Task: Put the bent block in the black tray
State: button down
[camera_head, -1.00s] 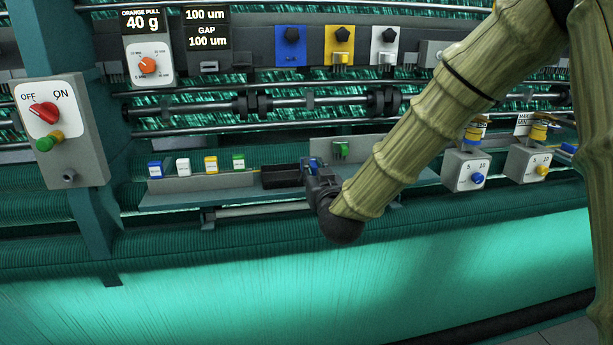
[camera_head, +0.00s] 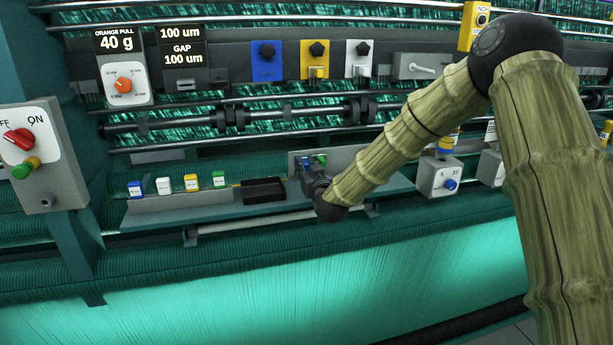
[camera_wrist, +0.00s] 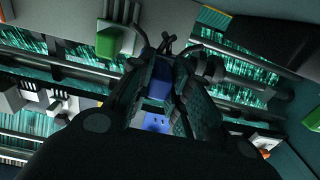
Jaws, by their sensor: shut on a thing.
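My gripper (camera_head: 308,172) is shut on a blue block (camera_wrist: 158,85), seen in the wrist view between the dark fingers. Only part of the block shows, so I cannot tell whether it is bent. In the head view a small bit of blue shows at the fingertips. The black tray (camera_head: 263,196) lies on the ledge just left of my gripper and looks empty. My gripper is beside it and higher in the picture, not over it. A green block (camera_head: 321,160) stands behind my gripper against a grey plate; a green piece also shows in the wrist view (camera_wrist: 113,40).
Small blue, white, yellow and green labelled blocks (camera_head: 191,183) stand in a row left of the tray on the grey ledge (camera_head: 160,213). Bars and rollers (camera_head: 230,118) run behind. A switch box (camera_head: 27,150) is at left. A grey box with a blue knob (camera_head: 438,177) is at right.

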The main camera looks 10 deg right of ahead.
jog(key=shift+f+p, duration=0.85)
jog(key=shift+f, duration=0.85)
jog(key=shift+f, duration=0.2)
jog(key=c, duration=1.3)
grip_release()
jog(key=shift+r, duration=0.1)
jog(key=shift+r, duration=0.1)
jog(key=s+b, duration=0.1)
jog(key=s, duration=0.3)
jog(key=s+b, duration=0.1)
jog(key=s, duration=0.3)
jog(key=s+b, duration=0.1)
jog(key=s, duration=0.3)
jog(key=shift+d+b, duration=0.3)
jog(key=shift+b, duration=0.1)
